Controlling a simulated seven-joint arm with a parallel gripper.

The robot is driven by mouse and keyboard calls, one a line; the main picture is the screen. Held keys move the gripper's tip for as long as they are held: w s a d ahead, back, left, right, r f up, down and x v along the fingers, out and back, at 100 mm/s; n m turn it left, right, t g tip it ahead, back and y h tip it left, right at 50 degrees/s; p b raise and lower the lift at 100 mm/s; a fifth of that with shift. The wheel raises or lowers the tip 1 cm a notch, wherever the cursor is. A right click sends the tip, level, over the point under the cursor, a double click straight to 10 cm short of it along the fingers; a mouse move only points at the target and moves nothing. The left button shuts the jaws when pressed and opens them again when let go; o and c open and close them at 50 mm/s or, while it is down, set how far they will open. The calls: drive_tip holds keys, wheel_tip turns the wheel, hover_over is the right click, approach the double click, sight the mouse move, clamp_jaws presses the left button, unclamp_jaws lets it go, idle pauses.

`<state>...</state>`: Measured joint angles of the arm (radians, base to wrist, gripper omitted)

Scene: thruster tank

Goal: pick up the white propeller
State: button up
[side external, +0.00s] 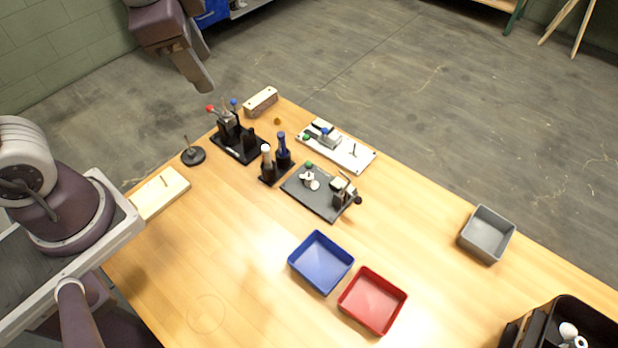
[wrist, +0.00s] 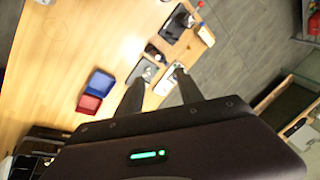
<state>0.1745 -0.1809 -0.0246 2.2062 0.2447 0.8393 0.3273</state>
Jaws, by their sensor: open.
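A small white part with rounded lobes, which looks like the white propeller (side external: 310,181), sits on a dark grey plate (side external: 318,204) near the middle of the table in the side view. A small green knob and a metal block with a black knob are on the same plate. In the wrist view this plate (wrist: 146,69) is small and partly behind a finger, and I cannot make out the propeller there. My gripper (side external: 205,72) is open and empty, high above the table's far left side, well away from the propeller. Its two fingers also show in the wrist view (wrist: 161,82).
A blue tray (side external: 321,262) and a red tray (side external: 372,301) stand in front of the plate. Black tool stands (side external: 238,145) and a white plate fixture (side external: 336,146) are behind it. A grey bin (side external: 487,234) and a black bin (side external: 563,316) with white parts are right.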

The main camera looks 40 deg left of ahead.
drive_tip(key=w+d+f+m+g+y, duration=0.1)
drive_tip(key=w+d+f+m, duration=0.4)
drive_tip(key=w+f+m, duration=0.3)
drive_tip(key=m+y, duration=0.2)
drive_tip(key=m, duration=0.6)
approach(309, 175)
wheel_tip(309, 175, down, 2)
drive_tip(key=w, duration=0.1)
drive_tip(key=x, duration=0.7)
drive_tip(key=shift+s+a, duration=0.2)
drive_tip(key=shift+a, duration=0.2)
clamp_jaws()
drive_tip(key=shift+g+h, duration=0.3)
